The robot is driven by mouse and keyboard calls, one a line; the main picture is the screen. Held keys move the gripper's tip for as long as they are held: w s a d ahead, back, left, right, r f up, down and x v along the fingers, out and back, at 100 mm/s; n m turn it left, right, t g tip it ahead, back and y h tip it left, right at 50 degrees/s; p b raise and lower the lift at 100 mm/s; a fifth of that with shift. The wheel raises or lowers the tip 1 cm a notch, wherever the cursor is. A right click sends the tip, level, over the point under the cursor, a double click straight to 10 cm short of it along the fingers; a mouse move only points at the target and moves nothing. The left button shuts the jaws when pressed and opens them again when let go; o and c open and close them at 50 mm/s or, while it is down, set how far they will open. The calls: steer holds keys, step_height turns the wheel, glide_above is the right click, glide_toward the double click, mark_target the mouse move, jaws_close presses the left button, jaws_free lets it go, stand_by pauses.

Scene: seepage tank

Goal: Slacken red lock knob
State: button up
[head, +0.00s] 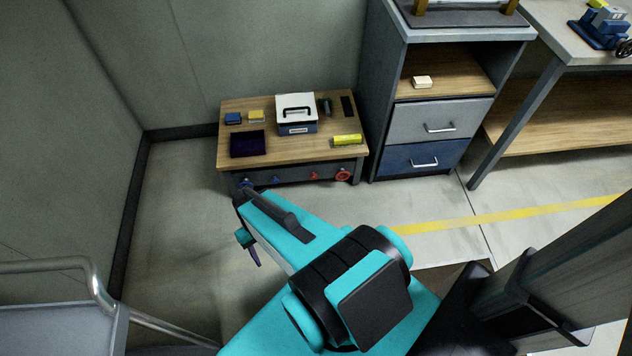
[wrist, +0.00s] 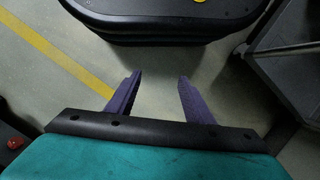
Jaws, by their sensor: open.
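Two red controls sit on the front of a low wooden-topped bench in the head view: a small red knob (head: 313,175) and a larger red round knob (head: 342,175) to its right. I cannot tell which is the lock knob. A red round part (wrist: 15,143) shows at the left edge of the wrist view, partly cut off. My gripper (wrist: 160,78) is open and empty, its two purple fingers spread above the floor. In the head view my gripper (head: 253,256) is partly hidden behind my arm, in front of the bench and apart from the knobs.
The bench top (head: 283,145) holds a white-and-blue case (head: 296,114), a dark pad (head: 247,144) and a yellow item (head: 346,140). Blue knobs (head: 275,180) are on its front. A drawer cabinet (head: 430,125) stands right. Floor left of the bench is clear. A metal rail (head: 95,280) is at lower left.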

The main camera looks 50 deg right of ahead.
steer(key=w+d+f+m+t+b, duration=0.2)
steer(key=w+d+f+t+b, duration=0.15)
steer(key=w+d+b, duration=0.4)
steer(key=m+t+h+b, duration=0.2)
steer(key=m+t+b, duration=0.35)
steer(key=b, duration=1.35)
glide_toward(314, 177)
steer(key=v, duration=0.5)
steer(key=shift+r+n, duration=0.2)
steer(key=shift+n, duration=0.15)
steer(key=shift+f, duration=0.1)
steer(key=b+x, duration=0.5)
steer(key=x, duration=0.8)
steer(key=shift+w+f, duration=0.1)
steer(key=shift+f, duration=0.25)
steer(key=shift+c, duration=0.5)
steer(key=c, duration=1)
